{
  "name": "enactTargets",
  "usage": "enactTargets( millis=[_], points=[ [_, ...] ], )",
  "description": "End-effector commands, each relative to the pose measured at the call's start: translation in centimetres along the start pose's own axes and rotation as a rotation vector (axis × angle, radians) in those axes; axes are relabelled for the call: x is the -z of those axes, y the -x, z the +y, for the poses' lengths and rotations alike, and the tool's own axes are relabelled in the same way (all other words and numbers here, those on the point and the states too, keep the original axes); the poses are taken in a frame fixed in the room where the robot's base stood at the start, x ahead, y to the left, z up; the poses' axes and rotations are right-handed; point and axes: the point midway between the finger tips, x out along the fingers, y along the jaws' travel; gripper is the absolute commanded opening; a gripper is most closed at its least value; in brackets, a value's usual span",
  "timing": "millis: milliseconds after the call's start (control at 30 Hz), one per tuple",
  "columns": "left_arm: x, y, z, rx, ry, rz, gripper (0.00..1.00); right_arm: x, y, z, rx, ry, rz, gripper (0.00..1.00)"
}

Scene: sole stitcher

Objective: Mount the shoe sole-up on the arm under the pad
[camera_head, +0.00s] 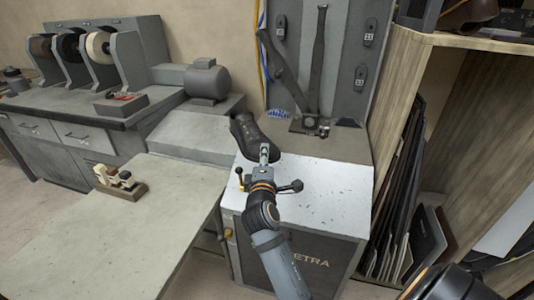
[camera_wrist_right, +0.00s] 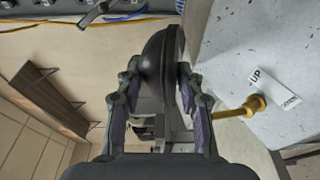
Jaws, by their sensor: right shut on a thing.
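The dark shoe (camera_head: 246,130) is in my right gripper (camera_head: 264,152), over the left rear edge of the machine's light top. In the right wrist view, the dark shoe (camera_wrist_right: 158,62) stands between the two fingers of the right gripper (camera_wrist_right: 160,88), with its sole edge towards the right. Which way the sole faces in the room is hard to tell. A dark machine part with a round piece (camera_head: 310,123) sits at the back of the machine top, apart from the shoe; I cannot tell pad from arm there. My left gripper is not in view.
The machine cabinet (camera_head: 345,190) has a lever with a dark knob (camera_head: 293,186). A brass lever (camera_wrist_right: 243,107) beside an UP/DOWN label shows in the wrist view. A grey panel (camera_head: 345,45) rises behind. A shelf (camera_head: 410,75) stands at right, a bench (camera_head: 75,225) at left.

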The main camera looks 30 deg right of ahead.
Motion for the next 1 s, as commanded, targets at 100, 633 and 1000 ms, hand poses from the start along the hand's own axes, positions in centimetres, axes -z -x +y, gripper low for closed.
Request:
enactTargets(
  millis=[100,633,1000],
  points=[
    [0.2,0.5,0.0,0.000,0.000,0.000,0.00,0.1,0.8,0.5,-0.002,-0.003,-0.001,0.00],
    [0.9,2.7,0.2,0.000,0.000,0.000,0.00,0.4,1.6,2.7,-0.001,-0.004,-0.001,0.00],
    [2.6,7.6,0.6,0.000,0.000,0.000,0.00,0.8,3.7,7.0,0.006,-0.003,-0.003,0.00]
  ],
)
